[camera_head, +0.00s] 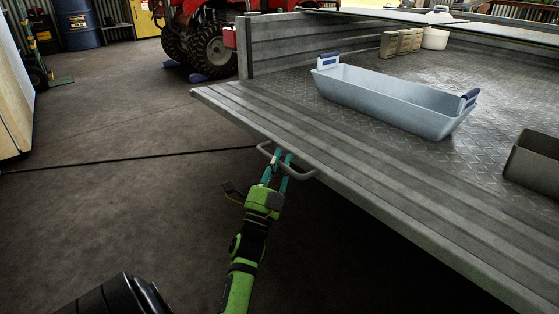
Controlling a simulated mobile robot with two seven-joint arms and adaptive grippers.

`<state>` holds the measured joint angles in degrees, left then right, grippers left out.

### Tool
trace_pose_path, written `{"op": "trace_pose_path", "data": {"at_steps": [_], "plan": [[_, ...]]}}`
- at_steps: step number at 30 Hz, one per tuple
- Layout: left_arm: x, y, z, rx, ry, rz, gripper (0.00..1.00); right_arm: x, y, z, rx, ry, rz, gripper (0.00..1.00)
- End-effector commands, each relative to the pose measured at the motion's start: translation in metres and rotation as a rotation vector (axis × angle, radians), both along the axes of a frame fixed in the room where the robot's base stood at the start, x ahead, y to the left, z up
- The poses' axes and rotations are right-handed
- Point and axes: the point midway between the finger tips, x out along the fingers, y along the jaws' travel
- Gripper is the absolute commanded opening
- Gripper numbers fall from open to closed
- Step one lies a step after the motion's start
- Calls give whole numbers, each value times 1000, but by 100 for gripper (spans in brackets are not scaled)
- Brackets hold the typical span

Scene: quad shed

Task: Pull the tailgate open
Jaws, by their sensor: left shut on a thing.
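The tailgate (330,170) is a grey ribbed metal panel at the near edge of a flatbed. It lies folded down, roughly level with the bed floor. A bar handle (301,174) sticks out from its outer edge. My left gripper (277,160) is shut on this handle, its teal fingers reaching in from below, on a green and black arm. The fingertips are partly hidden at the handle. My right gripper is not in view.
A grey-blue tray (390,98) with blue handles stands on the bed. A dark metal box (535,160) sits at the right. Several small containers (400,42) stand at the back. A red quad (205,35) is parked behind. The concrete floor (110,190) at left is clear.

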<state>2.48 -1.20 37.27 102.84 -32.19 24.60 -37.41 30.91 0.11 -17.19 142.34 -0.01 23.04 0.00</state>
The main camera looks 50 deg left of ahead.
Motion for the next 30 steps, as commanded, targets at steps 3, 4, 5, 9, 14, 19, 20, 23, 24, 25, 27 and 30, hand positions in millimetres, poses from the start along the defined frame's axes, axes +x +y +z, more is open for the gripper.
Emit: {"op": "trace_pose_path", "data": {"at_steps": [3,4,5,9,14,19,20,23,24,25,27,30], "plan": [[0,1,-2,0,2,4,0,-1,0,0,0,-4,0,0],[0,1,-2,0,2,4,0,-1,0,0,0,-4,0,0],[0,1,-2,0,2,4,0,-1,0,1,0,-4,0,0],[0,1,-2,0,2,4,0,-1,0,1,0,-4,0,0],[0,1,-1,0,1,4,37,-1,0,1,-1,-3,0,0],[0,1,-1,0,-1,2,46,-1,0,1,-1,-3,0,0],[0,1,-1,0,-1,2,46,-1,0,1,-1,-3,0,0],[0,0,-1,0,-1,2,46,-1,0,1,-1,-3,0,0],[0,0,0,1,-2,1,46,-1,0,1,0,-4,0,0],[0,0,0,1,-2,1,46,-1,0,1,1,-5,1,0],[0,0,3,2,-3,0,46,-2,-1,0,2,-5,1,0],[0,0,14,7,-5,1,46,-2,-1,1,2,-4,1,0]]}}
